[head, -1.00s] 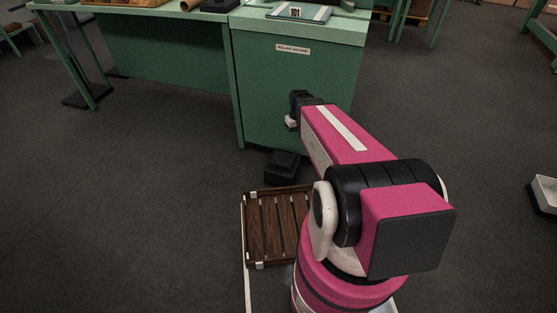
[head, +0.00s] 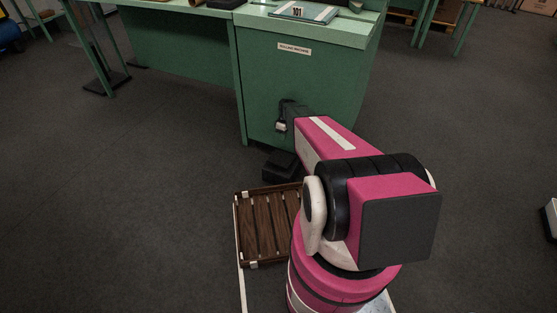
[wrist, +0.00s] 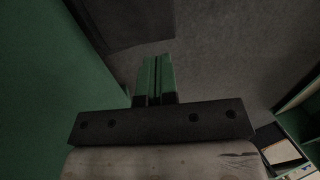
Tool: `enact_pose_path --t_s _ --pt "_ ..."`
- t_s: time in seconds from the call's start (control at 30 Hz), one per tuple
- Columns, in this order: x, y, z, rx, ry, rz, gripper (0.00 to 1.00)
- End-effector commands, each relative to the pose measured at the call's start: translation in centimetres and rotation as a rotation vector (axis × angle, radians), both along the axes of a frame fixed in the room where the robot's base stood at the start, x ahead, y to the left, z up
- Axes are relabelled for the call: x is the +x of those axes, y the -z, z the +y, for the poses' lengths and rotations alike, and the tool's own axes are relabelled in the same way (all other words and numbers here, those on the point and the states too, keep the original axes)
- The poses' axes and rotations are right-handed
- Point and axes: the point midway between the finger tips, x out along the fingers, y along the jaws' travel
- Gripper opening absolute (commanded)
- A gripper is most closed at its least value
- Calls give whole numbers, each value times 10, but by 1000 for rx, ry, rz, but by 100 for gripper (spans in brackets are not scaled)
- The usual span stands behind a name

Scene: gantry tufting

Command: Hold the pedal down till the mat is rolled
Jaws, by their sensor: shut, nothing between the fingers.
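The black pedal (head: 281,165) sits on the floor at the foot of the green rolling machine (head: 262,90). My arm reaches toward the machine's front, with its end above the pedal; the fingers are hidden in the head view. In the wrist view my gripper (wrist: 155,60) is shut and empty, its two green fingers side by side. A dark shape (wrist: 125,20) lies beyond the fingertips at upper left; I cannot tell if it is the pedal. No contact with the pedal is visible. A pale blue-green flat item marked 101 (head: 285,11) lies on the machine top; I cannot tell if it is the mat.
A green table (head: 180,60) adjoins the machine on the left. A brown slatted tray (head: 262,260) is beside my arm's base. A white-topped box (head: 551,215) is at the far right edge. Grey floor is clear to the left and right.

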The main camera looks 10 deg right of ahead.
Motion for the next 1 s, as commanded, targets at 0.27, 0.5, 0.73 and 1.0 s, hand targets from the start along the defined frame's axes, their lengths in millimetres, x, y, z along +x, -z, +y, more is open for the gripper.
enact_pose_path --t_s 0.27,0.5,0.73,1.0 --pt "-1 6 1 -1 1 1 0" --pt "-9 41 7 -1 0 2 0" --pt "-18 83 14 -1 1 1 0" --pt "-27 121 21 0 2 0 0"
